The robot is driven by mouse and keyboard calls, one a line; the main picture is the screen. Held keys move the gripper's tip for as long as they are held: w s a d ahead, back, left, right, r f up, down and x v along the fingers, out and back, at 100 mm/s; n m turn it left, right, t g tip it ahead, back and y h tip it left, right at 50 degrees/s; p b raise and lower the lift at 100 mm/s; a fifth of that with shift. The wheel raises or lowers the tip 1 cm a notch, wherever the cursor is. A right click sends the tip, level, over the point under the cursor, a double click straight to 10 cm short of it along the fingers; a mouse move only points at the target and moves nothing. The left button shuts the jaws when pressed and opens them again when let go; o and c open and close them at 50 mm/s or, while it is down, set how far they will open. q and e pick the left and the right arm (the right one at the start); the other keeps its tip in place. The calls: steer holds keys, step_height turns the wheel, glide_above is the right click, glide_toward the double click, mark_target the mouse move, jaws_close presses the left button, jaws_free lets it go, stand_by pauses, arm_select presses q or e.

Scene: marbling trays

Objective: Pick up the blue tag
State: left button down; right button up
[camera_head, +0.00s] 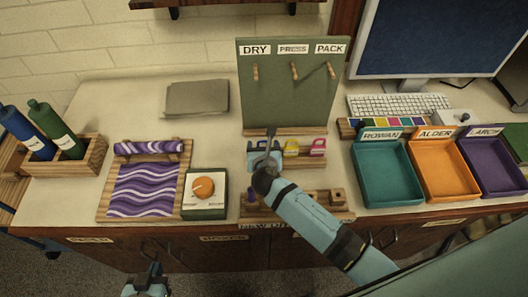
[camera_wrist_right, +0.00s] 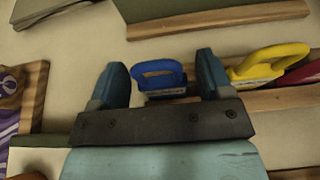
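The blue tag (camera_wrist_right: 158,72) stands upright on a wooden holder, its looped handle on top, in the right wrist view. My right gripper (camera_wrist_right: 163,70) is open, one finger on each side of the blue tag, with visible gaps; I cannot tell if it touches. In the head view my right gripper (camera_head: 264,153) is over the left end of the tag row and largely hides the blue tag. My left gripper (camera_head: 148,281) is low at the bottom edge, in front of the desk, away from the tags; its opening is unclear.
A yellow tag (camera_head: 291,147) and a pink tag (camera_head: 318,146) stand right of the blue one. Behind is a green peg board (camera_head: 290,100).

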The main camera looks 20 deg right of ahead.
steer(key=shift+f, duration=0.1)
steer(key=c, duration=0.7)
steer(key=shift+c, duration=0.2)
step_height(320, 180, up, 20)
